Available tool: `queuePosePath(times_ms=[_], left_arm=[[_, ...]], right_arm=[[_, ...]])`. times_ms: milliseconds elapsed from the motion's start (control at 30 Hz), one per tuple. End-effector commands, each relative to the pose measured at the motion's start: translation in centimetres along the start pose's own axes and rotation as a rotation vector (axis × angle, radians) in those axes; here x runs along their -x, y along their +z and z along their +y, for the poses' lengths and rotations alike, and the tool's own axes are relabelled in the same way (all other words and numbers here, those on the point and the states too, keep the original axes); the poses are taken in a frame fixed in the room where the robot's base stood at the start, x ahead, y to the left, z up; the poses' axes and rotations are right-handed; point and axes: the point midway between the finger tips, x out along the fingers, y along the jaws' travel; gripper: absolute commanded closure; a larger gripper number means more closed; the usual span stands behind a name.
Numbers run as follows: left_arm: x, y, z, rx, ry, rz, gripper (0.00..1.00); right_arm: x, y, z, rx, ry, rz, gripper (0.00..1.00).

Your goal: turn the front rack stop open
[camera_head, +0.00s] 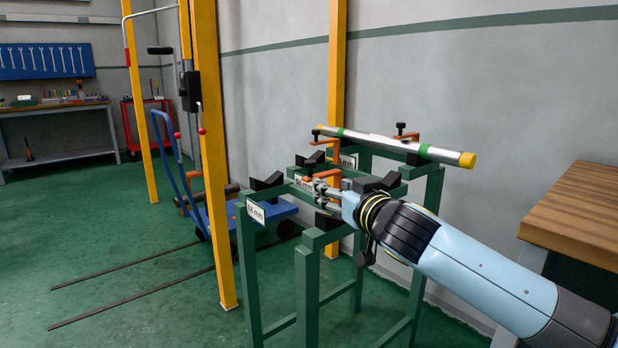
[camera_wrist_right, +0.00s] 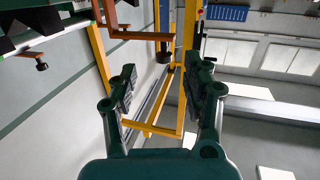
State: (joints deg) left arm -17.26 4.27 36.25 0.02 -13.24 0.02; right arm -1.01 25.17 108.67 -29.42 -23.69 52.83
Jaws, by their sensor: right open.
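The green rack (camera_head: 310,240) stands in front of me with black V-supports on top. A silver pipe (camera_head: 385,143) with green bands and yellow ends lies across its back. The front rack stop, an orange bar (camera_head: 328,173), is beside my right gripper (camera_head: 325,187), partly hidden by it. A second orange stop (camera_head: 325,141) is behind it, near the pipe. In the right wrist view my right gripper (camera_wrist_right: 161,80) is open, with no object held between its fingers. An orange bar (camera_wrist_right: 140,35) shows beyond the fingertips there; contact cannot be told. My left gripper is not in view.
A wooden-topped table (camera_head: 580,215) stands close at right. Yellow posts (camera_head: 212,150) and a blue cart (camera_head: 275,210) are left of and behind the rack. The green floor at left is mostly clear. A workbench (camera_head: 55,110) stands far back.

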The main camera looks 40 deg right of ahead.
Motion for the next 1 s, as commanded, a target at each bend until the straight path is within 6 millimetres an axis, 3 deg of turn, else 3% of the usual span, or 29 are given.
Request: queuePosePath(times_ms=[133,500,700,1000], left_arm=[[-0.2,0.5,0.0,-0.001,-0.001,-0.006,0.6],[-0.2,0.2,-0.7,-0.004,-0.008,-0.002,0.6],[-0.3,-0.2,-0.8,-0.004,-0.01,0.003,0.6],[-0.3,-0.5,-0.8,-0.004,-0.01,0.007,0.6]], right_arm=[[-0.5,-2.8,-0.5,-0.014,-0.011,0.056,0.51],[-7.2,-3.3,-0.6,-0.018,-0.011,0.057,0.51],[-9.9,-3.3,-0.7,-0.015,-0.011,0.056,0.51],[-10.7,-3.4,-0.7,-0.013,-0.012,0.055,0.51]])
